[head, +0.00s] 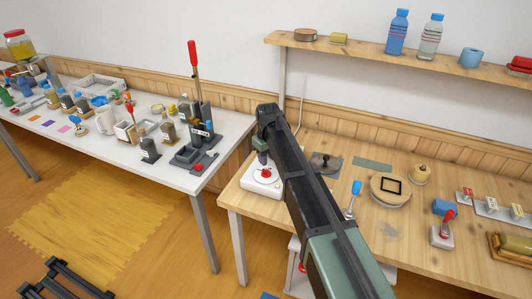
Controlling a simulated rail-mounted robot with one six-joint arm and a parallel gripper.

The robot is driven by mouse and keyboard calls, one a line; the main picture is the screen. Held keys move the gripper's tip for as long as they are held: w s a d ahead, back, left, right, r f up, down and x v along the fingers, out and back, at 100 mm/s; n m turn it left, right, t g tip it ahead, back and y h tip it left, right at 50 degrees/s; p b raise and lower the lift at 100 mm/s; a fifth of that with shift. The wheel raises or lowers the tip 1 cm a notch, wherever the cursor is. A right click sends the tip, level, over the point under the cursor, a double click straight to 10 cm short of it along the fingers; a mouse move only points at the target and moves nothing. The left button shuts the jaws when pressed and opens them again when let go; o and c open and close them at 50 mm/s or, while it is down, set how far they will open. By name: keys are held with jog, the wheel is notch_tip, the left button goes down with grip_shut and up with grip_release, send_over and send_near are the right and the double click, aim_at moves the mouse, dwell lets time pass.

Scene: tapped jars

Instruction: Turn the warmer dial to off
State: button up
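A white square unit (251,185) stands at the left end of the wooden table, with a round white top and a small red part (265,174) on it. It looks like the warmer, but I cannot make out a dial pointer or its setting. My arm reaches up from the bottom and bends down at its dark far end, over this unit. My gripper (262,157) seems to point down just above the red part. Its fingers are too small and hidden to tell open from shut, or whether they touch.
The wooden table also holds a dark grey plate (325,163), a blue-topped lever (355,188), a round board (390,189) and a red lever switch (442,229). A white table (172,178) with a tall red-handled press (196,90) stands left across a gap. A shelf (350,50) runs above.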

aim_at(266, 170)
jog(key=shift+n, duration=0.9)
jog(key=w, duration=0.4)
jog(key=shift+a, duration=0.4)
jog(key=shift+s+d+n, duration=0.15)
jog(key=shift+s+n, duration=0.25)
jog(key=shift+s, duration=0.15)
notch_tip(266, 170, down, 8)
jog(key=b, duration=0.8)
jog(key=shift+c, duration=0.5)
